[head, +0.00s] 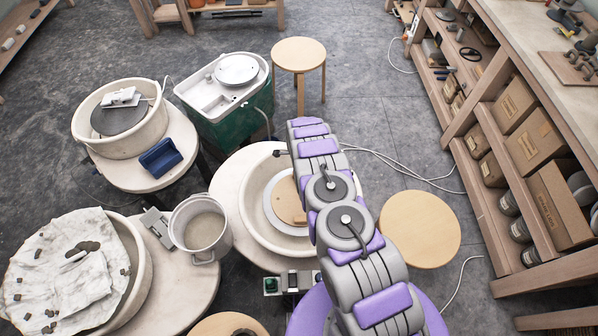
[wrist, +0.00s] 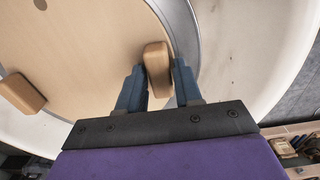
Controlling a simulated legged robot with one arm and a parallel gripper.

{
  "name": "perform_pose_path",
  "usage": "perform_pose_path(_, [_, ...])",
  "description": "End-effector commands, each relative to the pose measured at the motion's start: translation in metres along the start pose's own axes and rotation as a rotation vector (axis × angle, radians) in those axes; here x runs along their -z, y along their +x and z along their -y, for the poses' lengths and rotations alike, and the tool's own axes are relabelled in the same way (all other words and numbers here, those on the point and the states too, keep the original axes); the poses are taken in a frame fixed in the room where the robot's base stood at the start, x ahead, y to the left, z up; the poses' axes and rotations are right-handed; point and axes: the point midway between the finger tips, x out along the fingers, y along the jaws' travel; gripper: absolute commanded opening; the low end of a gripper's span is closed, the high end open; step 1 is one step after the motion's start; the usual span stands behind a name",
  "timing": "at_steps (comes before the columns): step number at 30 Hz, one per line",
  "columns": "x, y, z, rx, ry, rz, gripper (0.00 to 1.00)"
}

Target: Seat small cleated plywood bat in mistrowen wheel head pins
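The small plywood bat (head: 286,207) is a pale wooden disc over the grey mistrowen wheel head (head: 269,214), inside a cream splash pan (head: 252,219). My arm hides its right part in the head view. In the wrist view the bat (wrist: 95,55) fills the upper left, with one cleat (wrist: 22,93) at the left and a hole near the top. My gripper (wrist: 158,72) has its blue fingers on either side of the other cleat (wrist: 157,62), close against it. The wheel head's grey rim (wrist: 184,30) shows beyond the bat's edge. The pins are hidden; I cannot tell whether the bat is seated.
A metal bucket (head: 201,228) stands left of the splash pan, and a cloth-covered basin (head: 65,265) farther left. Round stools (head: 420,229) and shelves (head: 520,150) are on the right. Cables cross the floor.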

Motion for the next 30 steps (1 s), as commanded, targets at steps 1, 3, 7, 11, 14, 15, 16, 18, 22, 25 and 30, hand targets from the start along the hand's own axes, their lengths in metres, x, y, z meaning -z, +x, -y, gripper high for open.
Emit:
perform_pose_path(1, [0.000,0.000,0.000,0.000,0.000,0.000,0.39])
perform_pose_path(3, [0.000,0.000,0.000,0.000,0.000,0.000,0.46])
perform_pose_path(7, [0.000,0.000,0.000,-0.001,0.000,0.000,0.55])
perform_pose_path(11, [0.000,0.001,0.000,-0.001,0.000,0.000,0.55])
perform_pose_path(14, [0.000,-0.001,0.000,0.000,0.000,0.000,0.55])
perform_pose_path(15, [0.000,-0.002,0.000,-0.001,0.000,0.000,0.55])
perform_pose_path(16, [0.000,-0.004,0.000,-0.001,0.000,0.000,0.55])
perform_pose_path(18, [0.000,-0.010,0.000,-0.001,0.000,-0.001,0.55])
perform_pose_path(22, [-0.001,-0.031,0.000,0.000,-0.001,0.000,0.55])
perform_pose_path(25, [-0.001,-0.051,0.001,0.002,-0.001,0.001,0.55])
perform_pose_path(30, [-0.001,-0.086,0.001,0.000,0.001,0.001,0.55])
